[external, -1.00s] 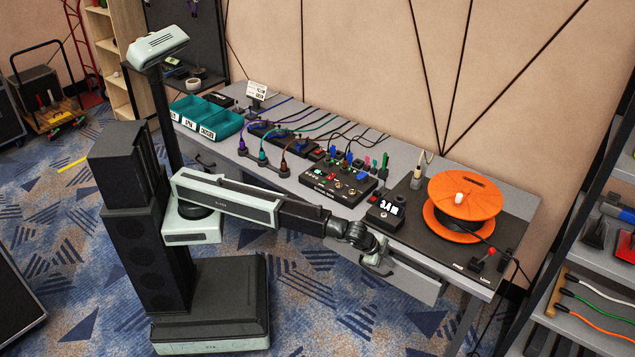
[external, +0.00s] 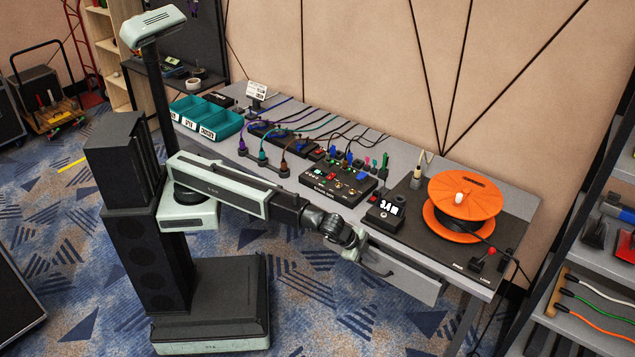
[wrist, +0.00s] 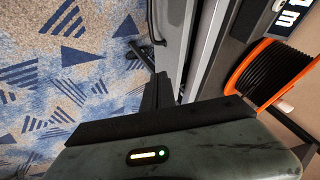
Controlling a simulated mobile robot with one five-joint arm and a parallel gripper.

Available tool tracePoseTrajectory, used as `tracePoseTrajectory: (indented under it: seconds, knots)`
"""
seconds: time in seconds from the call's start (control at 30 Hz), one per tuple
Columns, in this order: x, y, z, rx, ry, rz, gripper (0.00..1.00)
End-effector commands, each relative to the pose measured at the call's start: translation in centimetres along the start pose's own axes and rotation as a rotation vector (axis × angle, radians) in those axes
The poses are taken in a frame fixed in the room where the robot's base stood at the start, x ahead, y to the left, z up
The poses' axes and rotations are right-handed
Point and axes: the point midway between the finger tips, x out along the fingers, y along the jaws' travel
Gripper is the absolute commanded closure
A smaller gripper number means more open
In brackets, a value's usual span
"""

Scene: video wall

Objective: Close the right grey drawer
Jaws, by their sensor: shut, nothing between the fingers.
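The right grey drawer (external: 408,282) is under the right part of the grey workbench (external: 505,268). Its front stands out a little from the bench, so it looks partly open. Its dark curved handle (external: 378,271) is on the front. My gripper (external: 357,252) is shut and empty, by the left end of the drawer front, close to the handle. I cannot tell whether it touches the drawer. In the wrist view the dark fingers (wrist: 159,88) are together, beside a grey edge that may be the drawer.
A shelf rack (external: 590,295) stands at the right. Carpet (external: 345,320) in front of the drawer is open.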

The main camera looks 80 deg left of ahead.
Motion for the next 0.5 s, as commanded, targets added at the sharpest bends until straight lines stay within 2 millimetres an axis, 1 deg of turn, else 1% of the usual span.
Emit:
tracePoseTrajectory:
  seconds: [0.03, 0.1, 0.13, 0.23, 0.27, 0.33, 0.43, 0.5]
  knots:
    - [-0.5, -0.1, 0.0, 0.000, 0.000, 0.000, 1.00]
    - [-0.5, 0.0, 0.0, 0.000, 0.000, 0.000, 1.00]
    - [-0.4, 0.0, 0.0, 0.000, 0.000, 0.000, 0.97]
    - [-0.4, -0.3, 0.6, 0.012, -0.022, -0.013, 0.69]
    - [-0.4, -0.8, 0.9, 0.023, -0.037, -0.033, 0.69]
    - [-0.4, -2.5, 1.5, 0.062, -0.078, -0.107, 0.69]
    - [-0.7, -6.1, 2.3, 0.133, -0.151, -0.264, 0.69]
    - [0.3, -7.4, 3.3, 0.184, -0.199, -0.388, 0.69]
